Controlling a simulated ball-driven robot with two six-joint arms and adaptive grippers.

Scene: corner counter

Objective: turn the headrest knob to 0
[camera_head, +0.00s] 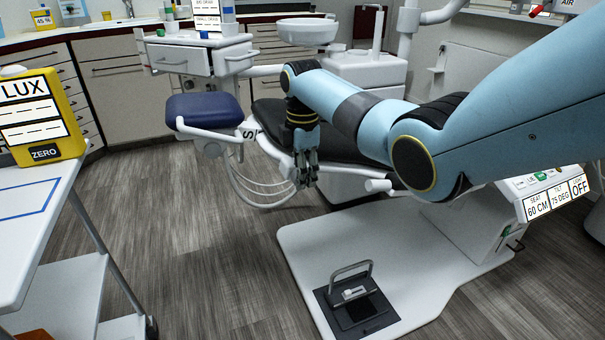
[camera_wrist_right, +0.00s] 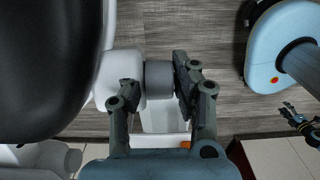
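My right gripper (camera_head: 306,180) points down beside the near end of the dark dental chair (camera_head: 345,142) in the head view. In the right wrist view its two fingers (camera_wrist_right: 158,88) stand apart, with a grey round knob (camera_wrist_right: 159,80) on a white mount (camera_wrist_right: 120,75) between them. The right finger pad looks very close to the knob's end; I cannot tell whether the fingers press on it. The knob's pointer and scale are not readable. A dark gripper, seemingly my left one (camera_wrist_right: 300,122), shows small at the right edge of the wrist view; its fingers are unclear.
A white cart (camera_head: 25,235) with a yellow LUX meter (camera_head: 42,115) is at the left. The white chair base (camera_head: 420,285) carries a foot pedal (camera_head: 352,300). The floor at left centre is clear.

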